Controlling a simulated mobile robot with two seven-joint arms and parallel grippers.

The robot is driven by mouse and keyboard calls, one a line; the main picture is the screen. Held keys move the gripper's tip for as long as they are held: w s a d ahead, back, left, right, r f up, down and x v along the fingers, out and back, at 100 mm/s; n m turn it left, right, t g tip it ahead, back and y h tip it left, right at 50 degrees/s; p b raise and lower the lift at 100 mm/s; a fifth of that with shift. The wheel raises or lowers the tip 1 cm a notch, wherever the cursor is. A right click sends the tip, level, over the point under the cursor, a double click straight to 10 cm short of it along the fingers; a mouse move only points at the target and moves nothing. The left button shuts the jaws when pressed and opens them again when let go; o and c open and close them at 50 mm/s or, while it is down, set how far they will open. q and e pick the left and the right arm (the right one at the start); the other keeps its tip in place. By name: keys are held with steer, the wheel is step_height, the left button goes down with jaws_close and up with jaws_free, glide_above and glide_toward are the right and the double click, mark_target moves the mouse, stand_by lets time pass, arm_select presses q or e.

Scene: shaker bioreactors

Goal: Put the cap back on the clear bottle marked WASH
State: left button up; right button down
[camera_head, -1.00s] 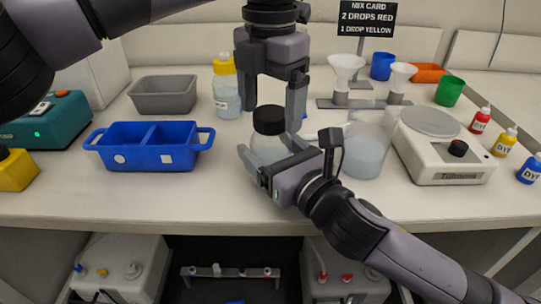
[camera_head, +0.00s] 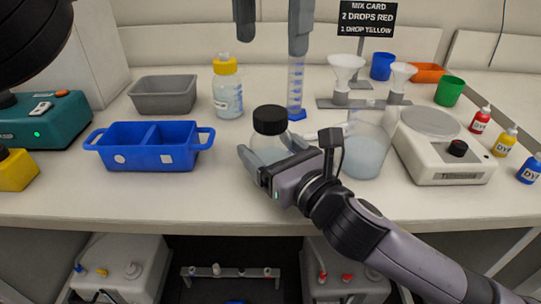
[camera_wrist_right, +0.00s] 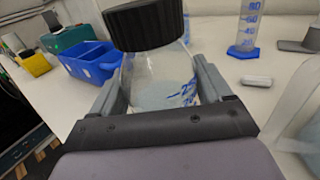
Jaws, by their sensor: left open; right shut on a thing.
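The clear bottle (camera_head: 268,148) stands upright on the bench with the black cap (camera_head: 270,120) sitting level on its neck. In the right wrist view the bottle (camera_wrist_right: 158,78) holds pale liquid and bears blue lettering too partial to read; the ribbed black cap (camera_wrist_right: 146,24) is on its mouth. My right gripper (camera_head: 273,163) is shut around the bottle's body, with a finger on each side in its wrist view. My left gripper (camera_head: 271,38) is open and empty, above and clear of the cap.
A blue graduated cylinder (camera_head: 296,90) stands behind the bottle and a beaker (camera_head: 366,150) to its right. A blue divided bin (camera_head: 150,158) and a yellow-capped bottle (camera_head: 227,95) are to the left. A scale (camera_head: 445,165) is farther right. The front bench strip is clear.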

jaws_free()
steer(key=shift+v, duration=3.6)
